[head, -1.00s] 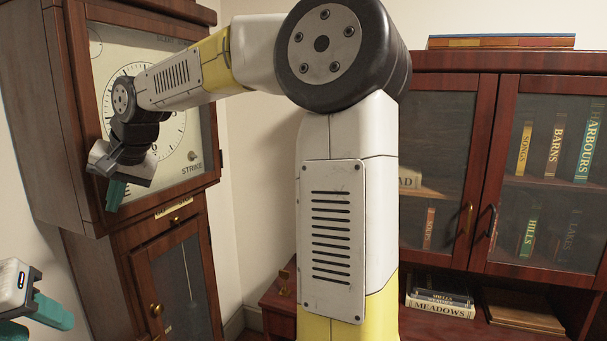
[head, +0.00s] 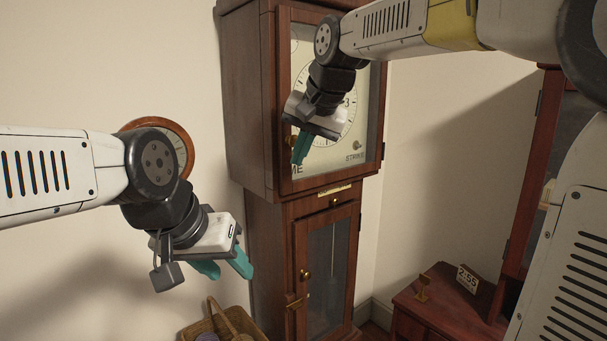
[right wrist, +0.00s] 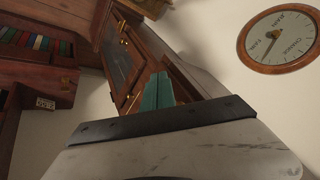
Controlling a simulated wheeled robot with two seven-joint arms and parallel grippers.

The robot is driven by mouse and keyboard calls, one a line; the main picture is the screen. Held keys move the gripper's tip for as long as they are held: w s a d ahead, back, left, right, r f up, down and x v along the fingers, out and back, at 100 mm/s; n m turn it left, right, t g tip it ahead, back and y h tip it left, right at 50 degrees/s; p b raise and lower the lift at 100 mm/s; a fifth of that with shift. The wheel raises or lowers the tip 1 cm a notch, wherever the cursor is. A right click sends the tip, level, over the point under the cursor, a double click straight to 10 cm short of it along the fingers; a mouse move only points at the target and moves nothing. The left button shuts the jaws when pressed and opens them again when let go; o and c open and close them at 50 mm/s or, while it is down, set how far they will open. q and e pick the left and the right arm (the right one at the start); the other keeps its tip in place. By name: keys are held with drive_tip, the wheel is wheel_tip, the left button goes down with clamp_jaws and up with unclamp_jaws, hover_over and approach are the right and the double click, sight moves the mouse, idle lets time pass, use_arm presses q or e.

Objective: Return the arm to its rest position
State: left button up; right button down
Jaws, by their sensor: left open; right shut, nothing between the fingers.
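My right arm reaches in from the right in the head view. Its gripper (head: 300,152) hangs in front of the lower left of the tall clock's dial (head: 345,120), with its teal fingers pointing down. In the right wrist view the two fingers (right wrist: 158,92) lie together, shut with nothing between them. My left arm comes in from the left, and its gripper (head: 228,270) is open and empty. It is left of the clock's lower case in the picture, above a wicker basket. The right arm's upper part is cut off at the frame edge.
The tall wooden clock (head: 255,110) stands in the corner. A round wall dial (head: 181,143) is partly behind my left arm. The wicker basket (head: 215,325) is at the bottom. A red-brown cabinet (head: 440,310) at right bears a "2:55" card (head: 467,278) and a brass stand (head: 423,287).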

drive_tip(key=s+d+f+n+h, duration=0.1)
drive_tip(key=s+d+f, duration=1.3)
drive_tip(key=s+d, duration=0.3)
drive_tip(key=shift+s+d+f+n+h, duration=0.3)
drive_tip(key=shift+s+n, duration=0.1)
drive_tip(key=shift+s, duration=0.8)
